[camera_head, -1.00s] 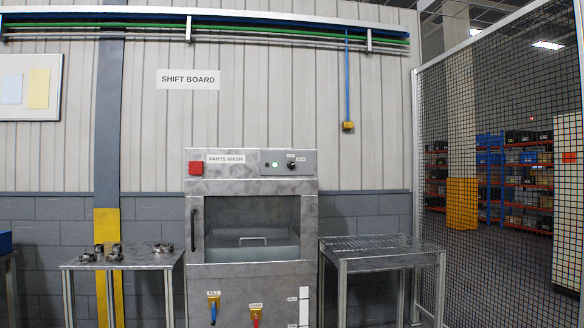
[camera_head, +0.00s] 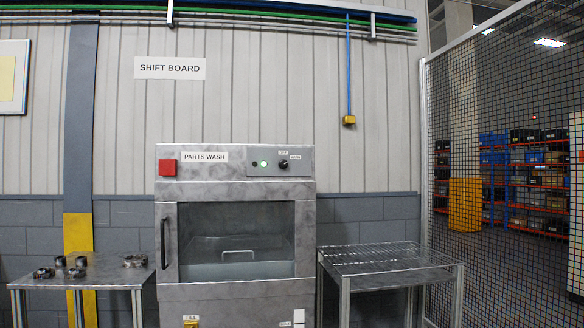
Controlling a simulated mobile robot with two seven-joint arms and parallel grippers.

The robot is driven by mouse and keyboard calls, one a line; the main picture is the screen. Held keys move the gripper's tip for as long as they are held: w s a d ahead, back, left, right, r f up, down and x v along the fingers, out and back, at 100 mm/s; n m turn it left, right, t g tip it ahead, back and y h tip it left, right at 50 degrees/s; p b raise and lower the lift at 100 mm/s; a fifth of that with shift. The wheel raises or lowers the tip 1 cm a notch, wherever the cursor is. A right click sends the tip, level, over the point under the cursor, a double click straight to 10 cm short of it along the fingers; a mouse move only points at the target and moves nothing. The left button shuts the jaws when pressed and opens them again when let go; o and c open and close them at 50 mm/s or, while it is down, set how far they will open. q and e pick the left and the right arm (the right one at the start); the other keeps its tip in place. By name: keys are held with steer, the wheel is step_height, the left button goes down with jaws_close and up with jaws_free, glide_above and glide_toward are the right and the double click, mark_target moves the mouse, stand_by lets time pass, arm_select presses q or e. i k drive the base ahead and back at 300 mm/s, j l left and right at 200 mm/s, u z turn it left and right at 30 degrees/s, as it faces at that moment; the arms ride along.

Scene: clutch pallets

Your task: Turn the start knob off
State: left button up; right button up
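The start knob (camera_head: 283,159) is a small black knob on the control panel (camera_head: 270,170) at the upper right of the grey parts wash machine (camera_head: 235,188). A small label sits above it and another to its right. A green light (camera_head: 264,164) glows to the left of the knob, with a small dark dot beside it. The knob's pointer direction is too small to tell. The machine's window door (camera_head: 236,240) appears closed. Neither of my grippers shows in the head view.
A metal table (camera_head: 85,272) with several metal parts stands left of the machine. An empty wire-topped table (camera_head: 385,262) stands to its right. A mesh fence (camera_head: 500,150) runs along the right side. A red button (camera_head: 167,167) is on the machine's upper left.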

mark_target(283, 163)
steer(key=i+l+z, duration=0.15)
steer(key=i, duration=1)
steer(key=j, duration=0.1)
